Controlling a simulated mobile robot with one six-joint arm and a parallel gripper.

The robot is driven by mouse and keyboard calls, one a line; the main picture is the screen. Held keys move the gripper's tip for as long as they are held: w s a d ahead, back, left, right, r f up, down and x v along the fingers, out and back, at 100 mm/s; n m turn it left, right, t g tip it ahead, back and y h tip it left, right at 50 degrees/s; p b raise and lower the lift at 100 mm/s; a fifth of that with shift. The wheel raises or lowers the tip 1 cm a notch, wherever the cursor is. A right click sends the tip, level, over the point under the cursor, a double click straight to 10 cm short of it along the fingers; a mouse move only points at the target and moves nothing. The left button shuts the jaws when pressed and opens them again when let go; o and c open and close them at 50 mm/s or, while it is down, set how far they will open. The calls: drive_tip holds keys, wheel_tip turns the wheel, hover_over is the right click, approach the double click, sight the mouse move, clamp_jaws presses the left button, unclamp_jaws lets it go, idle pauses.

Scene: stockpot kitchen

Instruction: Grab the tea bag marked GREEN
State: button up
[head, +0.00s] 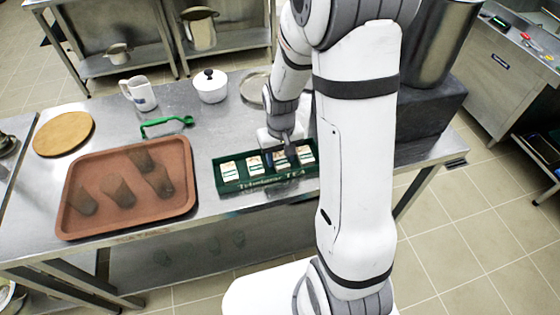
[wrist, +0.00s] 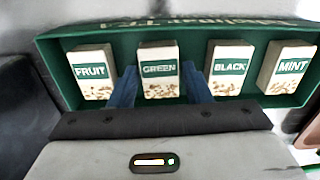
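The tea bag marked GREEN (wrist: 158,72) stands in a green tea box (wrist: 60,62), between the FRUIT tea bag (wrist: 91,72) and the BLACK tea bag (wrist: 227,68). The MINT tea bag (wrist: 287,66) is at the right end. My gripper (wrist: 159,88) is open.
A brown tray (head: 100,222) with several dark cups lies left on the steel table. Behind are a green strainer-like tool (head: 165,123), a white mug (head: 140,95), a white lidded pot (head: 210,90) and a round board (head: 63,133). A dark block with a large pot (head: 440,45) stands right.

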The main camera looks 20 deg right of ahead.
drive_tip(key=c, duration=0.6)
drive_tip(key=shift+o, duration=0.2)
drive_tip(key=shift+r, duration=0.1)
